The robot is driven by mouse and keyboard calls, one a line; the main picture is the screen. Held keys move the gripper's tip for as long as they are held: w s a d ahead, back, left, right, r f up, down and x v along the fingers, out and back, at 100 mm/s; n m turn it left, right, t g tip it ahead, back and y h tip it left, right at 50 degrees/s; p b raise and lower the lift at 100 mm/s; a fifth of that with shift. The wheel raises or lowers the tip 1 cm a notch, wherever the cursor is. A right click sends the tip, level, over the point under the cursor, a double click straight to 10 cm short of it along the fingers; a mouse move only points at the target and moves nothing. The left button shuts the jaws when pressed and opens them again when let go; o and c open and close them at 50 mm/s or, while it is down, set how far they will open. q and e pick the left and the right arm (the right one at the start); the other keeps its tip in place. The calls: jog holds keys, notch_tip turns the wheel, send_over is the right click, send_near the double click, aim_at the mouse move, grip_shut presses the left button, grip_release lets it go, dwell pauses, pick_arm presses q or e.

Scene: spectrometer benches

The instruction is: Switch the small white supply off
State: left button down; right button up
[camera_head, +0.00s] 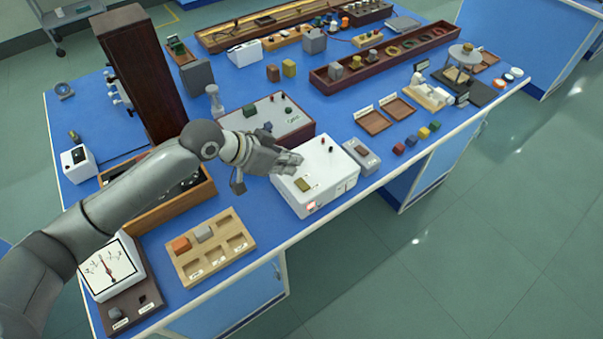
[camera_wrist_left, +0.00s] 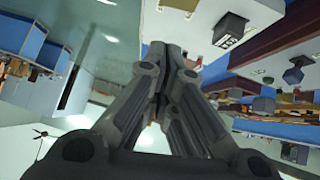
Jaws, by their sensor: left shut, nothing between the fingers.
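A white box (camera_head: 318,185), which looks like the small white supply, stands at the front edge of the blue bench. Its front face has a red lit patch (camera_head: 311,206), and a brown block (camera_head: 302,184) lies on its top. My left gripper (camera_head: 297,161) is shut and empty, at the back left part of the box's top; whether it touches cannot be told. In the left wrist view the shut fingers (camera_wrist_left: 168,58) point up the picture, with a white surface (camera_wrist_left: 205,25) just beyond. My right gripper is not in view.
A larger light-topped box (camera_head: 285,112) stands behind the white box. A grey box (camera_head: 361,156) is close on its right. A wooden tray (camera_head: 207,268) with blocks lies front left, beside a meter (camera_head: 110,268). A tall brown cabinet (camera_head: 142,70) rises behind my arm.

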aim_at(302, 186)
pick_arm(q)
jog(key=p+x, duration=0.1)
jog(key=x, duration=0.3)
jog(key=shift+f, duration=0.15)
notch_tip(302, 186, down, 2)
jog(key=shift+s+f+p, duration=0.15)
jog(key=shift+s+p, duration=0.05)
jog(key=shift+p, duration=0.2)
jog(key=shift+s+d+f, duration=0.1)
jog(key=shift+f, duration=0.55)
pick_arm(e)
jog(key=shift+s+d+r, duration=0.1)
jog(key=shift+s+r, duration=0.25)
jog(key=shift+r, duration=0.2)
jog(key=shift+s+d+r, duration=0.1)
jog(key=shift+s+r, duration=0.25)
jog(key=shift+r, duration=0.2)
